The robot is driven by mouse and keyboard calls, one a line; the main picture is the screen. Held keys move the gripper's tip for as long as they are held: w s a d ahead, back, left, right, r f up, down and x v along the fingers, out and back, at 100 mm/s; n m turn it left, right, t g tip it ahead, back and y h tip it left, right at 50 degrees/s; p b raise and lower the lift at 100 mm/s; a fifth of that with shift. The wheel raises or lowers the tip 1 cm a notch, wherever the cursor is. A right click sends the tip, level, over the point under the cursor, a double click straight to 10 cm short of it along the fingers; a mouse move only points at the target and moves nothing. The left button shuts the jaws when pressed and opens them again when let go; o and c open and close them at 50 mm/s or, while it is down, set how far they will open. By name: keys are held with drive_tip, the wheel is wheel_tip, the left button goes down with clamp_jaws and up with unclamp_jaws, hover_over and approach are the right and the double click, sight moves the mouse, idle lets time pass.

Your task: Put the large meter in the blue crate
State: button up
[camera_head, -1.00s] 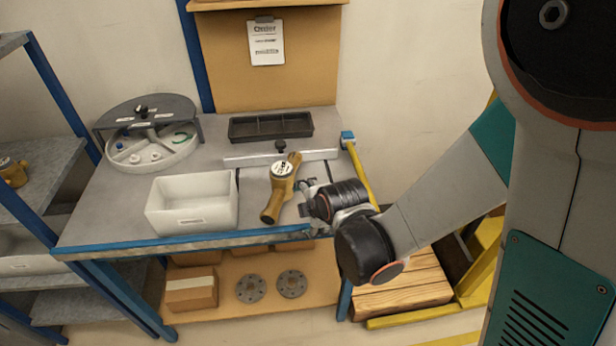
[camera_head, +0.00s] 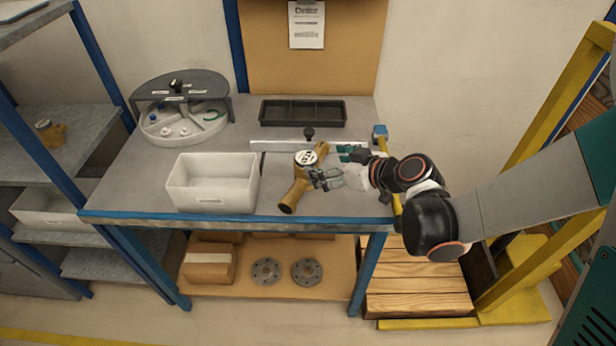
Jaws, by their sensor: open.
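A large brass meter (camera_head: 295,193) with a white dial lies on the workbench, its long body slanting from upper right to lower left. My gripper (camera_head: 334,166) is open at the right side of the meter, its fingers pointing left near the dial end. Whether a finger touches the meter I cannot tell. No blue crate shows; a white, empty crate (camera_head: 212,203) stands on the bench left of the meter.
A round sorting tray (camera_head: 183,130) stands at the back left, a black divided tray (camera_head: 303,112) at the back. A smaller brass meter (camera_head: 50,132) sits on the left shelf (camera_head: 70,150). A yellow frame (camera_head: 520,210) stands at the right.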

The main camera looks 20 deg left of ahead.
sight(312, 161)
drive_tip(key=b+x, duration=0.2)
drive_tip(key=x, duration=0.6)
drive_tip(key=shift+w+b, duration=0.2)
drive_tip(key=shift+b, duration=0.1)
drive_tip(key=shift+d+r, duration=0.1)
drive_tip(key=shift+r, duration=0.05)
clamp_jaws()
